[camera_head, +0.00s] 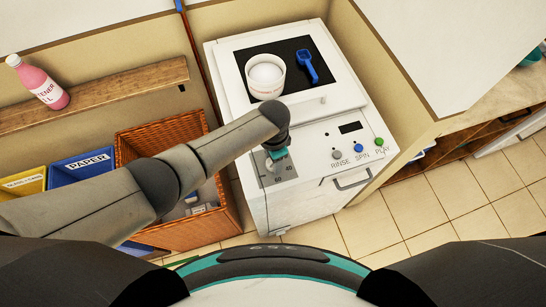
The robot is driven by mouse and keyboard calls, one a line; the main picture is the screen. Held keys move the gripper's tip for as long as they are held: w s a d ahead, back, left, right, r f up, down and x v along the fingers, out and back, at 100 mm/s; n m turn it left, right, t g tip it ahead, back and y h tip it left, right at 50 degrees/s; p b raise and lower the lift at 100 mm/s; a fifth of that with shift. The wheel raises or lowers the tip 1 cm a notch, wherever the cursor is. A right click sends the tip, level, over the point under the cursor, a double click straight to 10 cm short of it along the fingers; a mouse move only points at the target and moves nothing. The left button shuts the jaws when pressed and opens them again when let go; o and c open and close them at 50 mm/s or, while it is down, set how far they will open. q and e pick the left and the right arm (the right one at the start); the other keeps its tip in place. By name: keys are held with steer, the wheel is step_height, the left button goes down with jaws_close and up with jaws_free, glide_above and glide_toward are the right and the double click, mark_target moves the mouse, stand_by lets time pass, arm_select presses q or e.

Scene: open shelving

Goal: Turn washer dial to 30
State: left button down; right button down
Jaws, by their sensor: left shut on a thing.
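The white washer (318,192) stands in the middle, with its dial plate (285,172) at the left of its front panel. The numbers 60 and 40 show along the plate's lower edge; 30 cannot be made out. My left gripper (276,155) reaches in from the left and is shut at the washer dial. The gripper and wrist hide most of the dial, so its pointer setting cannot be read. My right gripper is out of view.
RINSE (337,154), SPIN (361,148) and PLAY (380,143) buttons sit right of the dial. A white tub (266,80) and blue scoop (307,66) lie on the washer's top. A wicker basket (222,214) stands close left. A pink bottle (40,82) is on a shelf.

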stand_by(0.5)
arm_select(q)
steer(key=shift+c, duration=1.5)
jaws_free()
step_height(320, 180, up, 15)
steer(key=p, duration=0.3)
